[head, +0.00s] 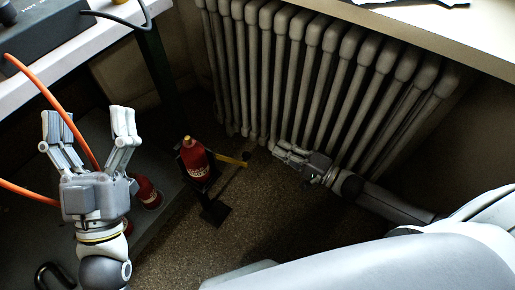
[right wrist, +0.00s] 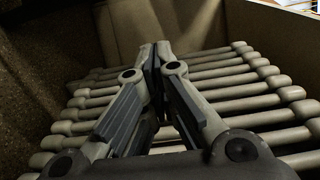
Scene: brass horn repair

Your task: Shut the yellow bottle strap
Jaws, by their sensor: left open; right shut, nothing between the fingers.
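A red bottle (head: 194,160) with a yellowish top stands upright in a dark holder (head: 213,210) on the floor in the head view. A yellow strap (head: 230,159) sticks out from the bottle's right side, swung open, with a dark end near the radiator. My right gripper (head: 277,147) is shut and empty, just right of the strap's end; I cannot tell whether they touch. Its closed fingers (right wrist: 158,55) also show in the right wrist view, where neither bottle nor strap is visible. My left gripper (head: 89,115) is open, left of the bottle and apart from it.
A ribbed radiator (head: 320,75) stands along the wall behind my right gripper. A second red bottle (head: 149,193) is partly hidden by my left gripper. An orange cable (head: 45,92) passes by that gripper. A workbench (head: 97,38) is at left. Bare carpet (head: 250,215) lies in front.

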